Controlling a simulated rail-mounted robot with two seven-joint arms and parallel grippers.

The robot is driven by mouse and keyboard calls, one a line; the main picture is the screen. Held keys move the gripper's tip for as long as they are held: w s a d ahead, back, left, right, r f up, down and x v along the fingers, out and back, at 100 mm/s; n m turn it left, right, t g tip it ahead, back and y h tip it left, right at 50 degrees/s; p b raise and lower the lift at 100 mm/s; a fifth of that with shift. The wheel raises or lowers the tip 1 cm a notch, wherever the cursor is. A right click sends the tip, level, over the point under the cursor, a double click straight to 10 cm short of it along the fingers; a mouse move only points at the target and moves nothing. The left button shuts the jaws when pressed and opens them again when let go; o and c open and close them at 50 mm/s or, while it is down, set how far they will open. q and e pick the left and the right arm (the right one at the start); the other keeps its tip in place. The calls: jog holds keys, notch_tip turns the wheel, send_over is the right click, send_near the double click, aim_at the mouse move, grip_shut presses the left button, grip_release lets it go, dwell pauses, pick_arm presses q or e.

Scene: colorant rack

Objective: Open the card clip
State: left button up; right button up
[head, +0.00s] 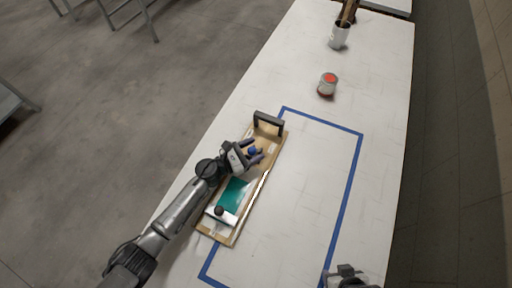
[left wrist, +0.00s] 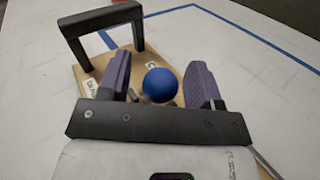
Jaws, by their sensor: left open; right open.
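A wooden board (head: 271,157) lies at a slant on the table, with a black arch handle (head: 268,121) at its far end. A blue ball knob (head: 252,151) stands on it; in the left wrist view the knob (left wrist: 160,85) is between my left gripper's two purple fingers, with gaps on both sides. My left gripper (head: 254,158) is open over the board. A teal card (head: 234,190) lies on the nearer part, by a pale bar with a dark knob (head: 219,210). I cannot tell which part is the card clip. My right gripper (head: 346,272) is open at the bottom edge, partly cut off.
Blue tape (head: 352,180) marks a rectangle on the white table (head: 300,190), mostly clear inside. The table's left edge runs close beside the board.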

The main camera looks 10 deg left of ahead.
pick_arm(q)
jog(key=shift+w+d, duration=0.35)
jog(key=shift+d, duration=0.05)
grip_shut()
dwell(0.4)
